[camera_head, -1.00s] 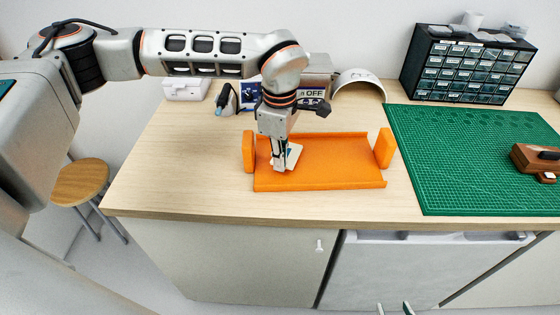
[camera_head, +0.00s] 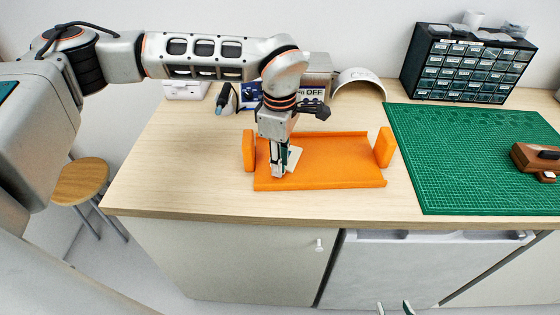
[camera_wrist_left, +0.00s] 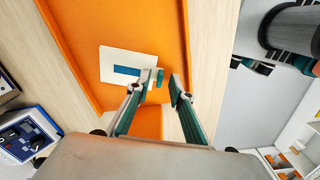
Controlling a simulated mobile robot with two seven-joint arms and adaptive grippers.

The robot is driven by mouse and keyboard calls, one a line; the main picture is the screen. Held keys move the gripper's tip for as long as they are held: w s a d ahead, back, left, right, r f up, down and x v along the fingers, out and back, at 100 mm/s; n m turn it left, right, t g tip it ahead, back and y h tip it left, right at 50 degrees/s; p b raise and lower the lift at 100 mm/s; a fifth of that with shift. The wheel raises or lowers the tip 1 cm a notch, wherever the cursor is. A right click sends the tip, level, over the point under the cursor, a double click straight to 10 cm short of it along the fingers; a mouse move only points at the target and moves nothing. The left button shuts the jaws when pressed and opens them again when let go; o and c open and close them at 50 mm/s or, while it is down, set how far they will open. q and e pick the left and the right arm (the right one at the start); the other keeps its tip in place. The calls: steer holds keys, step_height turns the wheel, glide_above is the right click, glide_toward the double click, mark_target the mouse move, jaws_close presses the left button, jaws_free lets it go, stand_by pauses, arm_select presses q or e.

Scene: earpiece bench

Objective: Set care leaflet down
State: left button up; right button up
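The care leaflet (camera_head: 294,158) is a small white card with a teal block, over the left part of the orange tray (camera_head: 340,165). My left gripper (camera_head: 278,172) points down low over the tray. My right gripper (camera_head: 395,309) shows only as two separated fingertips at the bottom edge.
A green cutting mat (camera_head: 465,165) lies to the right with a brown wooden object (camera_head: 537,160) on it. A drawer cabinet (camera_head: 467,68), a white arch (camera_head: 359,83) and a blue-and-white box (camera_head: 312,95) stand behind. Bare bench lies left of the tray.

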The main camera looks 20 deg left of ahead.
arm_select(q)
step_height(320, 180, up, 12)
steer(key=shift+b, duration=0.35)
steer(key=shift+s+f, duration=0.1)
steer(key=shift+f, duration=0.05)
stand_by(0.3)
